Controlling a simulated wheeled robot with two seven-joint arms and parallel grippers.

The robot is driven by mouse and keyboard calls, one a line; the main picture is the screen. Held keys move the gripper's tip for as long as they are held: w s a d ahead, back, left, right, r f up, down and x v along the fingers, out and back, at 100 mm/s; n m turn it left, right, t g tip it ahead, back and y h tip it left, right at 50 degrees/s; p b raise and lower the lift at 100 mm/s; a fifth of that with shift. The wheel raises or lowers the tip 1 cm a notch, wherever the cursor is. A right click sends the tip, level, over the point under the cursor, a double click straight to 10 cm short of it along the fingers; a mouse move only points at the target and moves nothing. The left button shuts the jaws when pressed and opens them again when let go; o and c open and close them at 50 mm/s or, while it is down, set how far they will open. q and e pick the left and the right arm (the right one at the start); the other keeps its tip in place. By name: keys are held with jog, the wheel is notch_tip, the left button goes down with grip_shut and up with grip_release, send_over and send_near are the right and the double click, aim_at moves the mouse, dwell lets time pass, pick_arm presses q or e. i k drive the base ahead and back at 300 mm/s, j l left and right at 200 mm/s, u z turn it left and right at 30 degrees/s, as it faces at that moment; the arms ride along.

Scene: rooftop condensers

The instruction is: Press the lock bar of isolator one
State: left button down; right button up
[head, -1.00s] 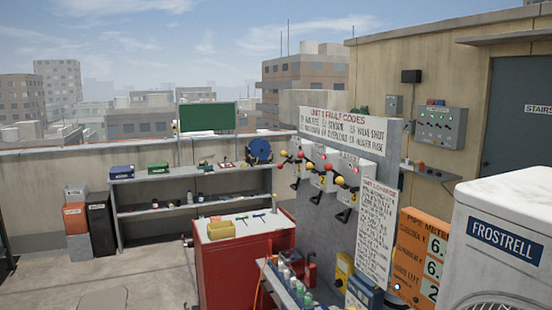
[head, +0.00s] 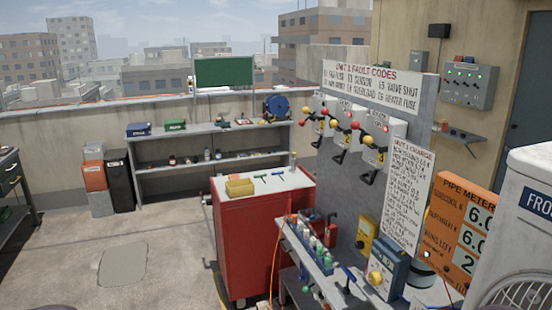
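Three grey isolator boxes hang in a row on a grey upright panel (head: 332,180) right of centre in the head view. The farthest, leftmost box (head: 318,104) appears to be isolator one; its label is too small to read surely. The middle box (head: 341,111) and the nearest box (head: 385,128) stand to its right. Red and yellow balls and black handles show on their fronts. The lock bar of the leftmost box cannot be made out clearly at this size. Neither of my grippers is in view.
A red cabinet (head: 240,235) with a yellow bin on top stands left of the panel. A narrow shelf (head: 297,240) of bottles runs in front of the panel. A white Frostrell unit (head: 530,180) blocks the right. Open floor (head: 170,250) lies at the left.

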aim_at(305, 109)
jog(key=i+j+u, duration=0.35)
jog(key=i, duration=0.5)
jog(key=i+u, duration=0.3)
jog(key=i, duration=0.6)
jog(key=i+j+z, duration=0.1)
jog(key=i+z, duration=0.25)
jog(key=z, duration=0.15)
jog(key=i+j+z, duration=0.2)
jog(key=i+z, duration=0.25)
jog(key=i+j+z, duration=0.2)
jog(key=z, duration=0.3)
jog(key=i+j+z, duration=0.2)
jog(key=j+z, duration=0.3)
jog(key=i+j+z, duration=0.1)
jog(key=j+z, duration=0.85)
jog(key=i+j, duration=0.05)
